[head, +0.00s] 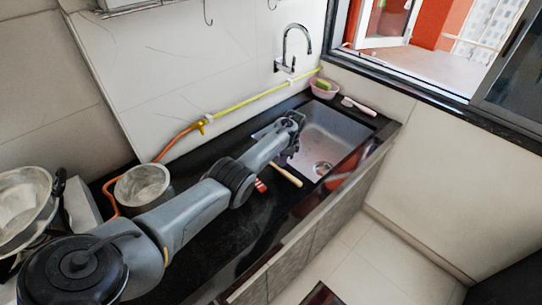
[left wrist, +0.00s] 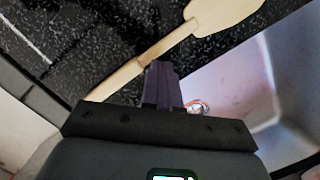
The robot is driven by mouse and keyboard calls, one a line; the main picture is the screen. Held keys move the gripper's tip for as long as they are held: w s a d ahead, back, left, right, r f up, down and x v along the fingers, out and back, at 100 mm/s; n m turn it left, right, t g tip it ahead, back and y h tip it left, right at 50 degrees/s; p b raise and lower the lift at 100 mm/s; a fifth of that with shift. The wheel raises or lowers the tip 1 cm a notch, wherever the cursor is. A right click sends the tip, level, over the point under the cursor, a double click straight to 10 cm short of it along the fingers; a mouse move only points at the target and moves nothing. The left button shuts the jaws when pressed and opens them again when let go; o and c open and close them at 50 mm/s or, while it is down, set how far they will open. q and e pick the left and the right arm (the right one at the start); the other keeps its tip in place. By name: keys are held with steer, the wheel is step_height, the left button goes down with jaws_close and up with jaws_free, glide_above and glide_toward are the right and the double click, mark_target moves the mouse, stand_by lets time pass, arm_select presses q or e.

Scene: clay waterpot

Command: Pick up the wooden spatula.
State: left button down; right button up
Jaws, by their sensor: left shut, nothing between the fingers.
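The wooden spatula (left wrist: 160,52) is pale wood and lies on the black speckled counter beside the sink in the left wrist view. Its broad head is at the upper right and its handle runs down to the left. In the head view only part of it (head: 286,174) shows below my left arm; the rest is hidden. My left gripper (left wrist: 162,68) is shut and empty, its fingertips in front of the handle in the picture. I cannot tell whether they touch it. My right gripper is not in view.
The sink (head: 335,130) with its drain is right of the gripper. A red item (head: 261,186) lies on the counter near the spatula. A pink bowl (head: 324,88) and a brush (head: 358,106) sit behind the sink. A metal pot (head: 143,184) stands at the left.

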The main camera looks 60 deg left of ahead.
arm_select(q)
steer(key=s+a, duration=0.1)
steer(key=s, duration=0.1)
steer(key=s+a, duration=0.1)
steer(key=s, duration=0.1)
steer(key=shift+s+a+f+p, duration=0.1)
steer(key=shift+a+f+p, duration=0.2)
steer(key=shift+f, duration=0.6)
